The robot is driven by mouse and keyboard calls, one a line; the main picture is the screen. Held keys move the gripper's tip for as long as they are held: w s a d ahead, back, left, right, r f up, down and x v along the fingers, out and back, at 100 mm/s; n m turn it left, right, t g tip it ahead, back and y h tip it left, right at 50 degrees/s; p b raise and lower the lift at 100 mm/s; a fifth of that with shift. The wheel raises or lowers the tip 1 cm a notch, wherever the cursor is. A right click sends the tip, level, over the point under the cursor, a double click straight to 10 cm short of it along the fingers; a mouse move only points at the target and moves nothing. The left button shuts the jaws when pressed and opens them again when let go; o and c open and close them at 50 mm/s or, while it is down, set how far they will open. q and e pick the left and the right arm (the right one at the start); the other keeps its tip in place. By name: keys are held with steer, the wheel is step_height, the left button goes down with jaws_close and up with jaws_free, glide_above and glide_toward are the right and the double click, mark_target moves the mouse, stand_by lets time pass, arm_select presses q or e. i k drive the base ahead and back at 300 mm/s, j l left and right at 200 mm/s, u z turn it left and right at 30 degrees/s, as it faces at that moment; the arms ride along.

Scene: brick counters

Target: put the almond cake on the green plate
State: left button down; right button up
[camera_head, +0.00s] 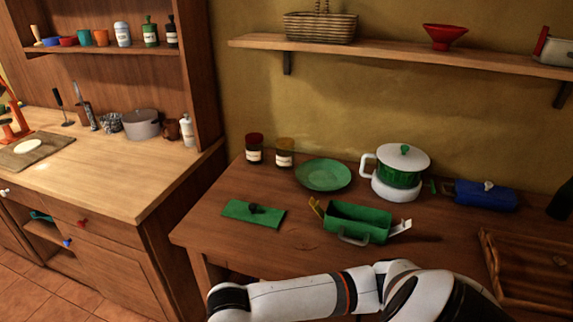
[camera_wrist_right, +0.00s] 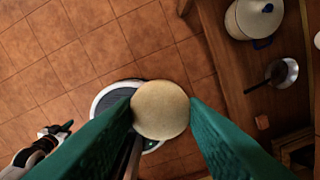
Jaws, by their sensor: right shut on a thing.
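The almond cake (camera_wrist_right: 160,110), a round pale tan disc, is held between the two green fingers of my right gripper (camera_wrist_right: 162,104) in the right wrist view. The tiled floor and my own base lie below it. The green plate (camera_head: 323,175) lies empty on the brown table in the camera_head view, towards the back. My right gripper is outside the camera_head view, apart from the plate. What looks like my left gripper (camera_wrist_right: 63,127) shows small at the lower left of the right wrist view; its jaws are unclear.
Two jars (camera_head: 254,149) stand left of the plate, and a white and green pot (camera_head: 401,167) right of it. In front are a green cloth (camera_head: 252,214) and an open green box (camera_head: 357,222). A blue box (camera_head: 485,195) and wooden tray (camera_head: 497,262) are at the right.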

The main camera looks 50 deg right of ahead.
mark_target(331, 179)
steer(key=i+j+z, duration=0.15)
steer(key=j+z, duration=0.15)
steer(key=z, duration=0.15)
steer(key=i+j+z, duration=0.15)
steer(key=j+z, duration=0.2)
steer(key=z, duration=0.15)
steer(key=j+z, duration=0.45)
steer(key=i+l, duration=0.05)
steer(key=l, duration=0.05)
